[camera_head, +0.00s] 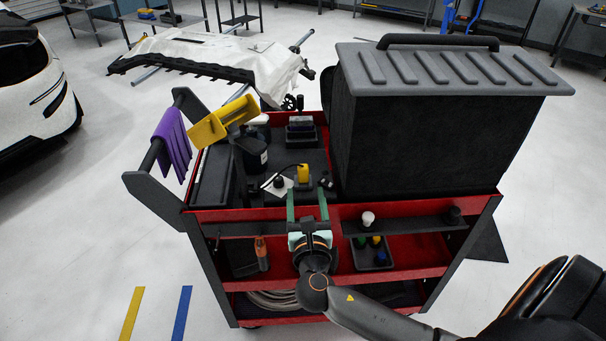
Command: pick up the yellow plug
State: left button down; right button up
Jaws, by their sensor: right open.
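A small upright yellow piece, which looks like the yellow plug (303,173), stands on the top of the red and black cart (220,215). My right gripper (307,192) has two green fingers spread apart and pointing away toward the plug. The plug shows just beyond the fingertips, between their lines, and nothing is held. I cannot tell whether the fingers touch anything on the cart top. My left gripper is not in view.
A large black case (430,130) with a grey lid fills the cart's right side. A yellow tool (222,120) and a purple cloth (172,145) are at the left. A white card (278,186) and dark bottle (252,150) are near the plug.

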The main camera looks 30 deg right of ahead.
aim_at(303, 175)
jog(key=x, duration=1.2)
jog(key=shift+d+b, duration=0.15)
jog(key=shift+b, duration=0.2)
grip_shut()
